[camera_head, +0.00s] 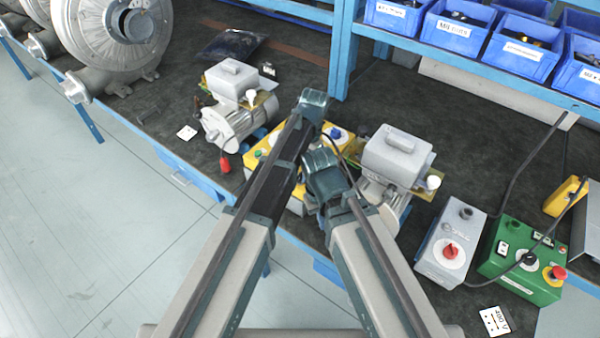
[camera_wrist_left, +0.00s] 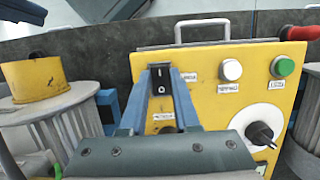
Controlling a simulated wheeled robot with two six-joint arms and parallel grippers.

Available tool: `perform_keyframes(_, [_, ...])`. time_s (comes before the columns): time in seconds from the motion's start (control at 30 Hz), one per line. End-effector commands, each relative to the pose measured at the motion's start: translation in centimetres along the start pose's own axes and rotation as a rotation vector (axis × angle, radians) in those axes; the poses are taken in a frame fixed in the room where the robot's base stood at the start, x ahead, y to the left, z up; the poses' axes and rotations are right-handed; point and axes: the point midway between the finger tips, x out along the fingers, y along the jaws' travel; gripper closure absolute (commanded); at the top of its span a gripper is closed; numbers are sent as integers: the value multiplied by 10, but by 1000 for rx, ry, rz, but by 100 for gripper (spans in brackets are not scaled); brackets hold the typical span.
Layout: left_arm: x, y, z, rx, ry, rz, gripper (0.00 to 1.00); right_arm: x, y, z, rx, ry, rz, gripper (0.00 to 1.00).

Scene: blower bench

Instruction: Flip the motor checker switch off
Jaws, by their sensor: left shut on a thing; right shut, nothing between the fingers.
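The yellow motor checker box (camera_head: 262,150) sits between two motors on the bench, largely hidden by my arms in the head view. The left wrist view shows its yellow panel (camera_wrist_left: 215,105) with a black rocker switch (camera_wrist_left: 161,82) marked I and O. My left gripper (camera_head: 313,103) is at the panel. In the wrist view its two blue fingers (camera_wrist_left: 160,98) are shut on the rocker switch, one on each side. My right gripper (camera_head: 322,165) is shut and empty, lower in the head view, over the box. Which way the switch is tipped is unclear.
The panel also has a white button (camera_wrist_left: 231,69), a green button (camera_wrist_left: 283,66) and a black knob (camera_wrist_left: 261,133). Motors (camera_head: 232,122) (camera_head: 396,158) stand on both sides. A grey box (camera_head: 448,240) and a green box (camera_head: 525,262) are at the right.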

Motion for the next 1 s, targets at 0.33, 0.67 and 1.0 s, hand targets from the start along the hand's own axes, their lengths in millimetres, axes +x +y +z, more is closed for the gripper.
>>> perform_keyframes(0.33, [0, 0, 1, -1, -4, 0, 59, 0, 0, 0, 0, 0, 0, 100])
perform_keyframes(0.67, [0, 0, 0, 0, -3, 0, 40, 0, 0, 0, 0, 0, 0, 100])
perform_keyframes(1.0, [-13, 0, 1, 0, -3, 0, 40, -13, 1, 1, 0, 0, 0, 100])
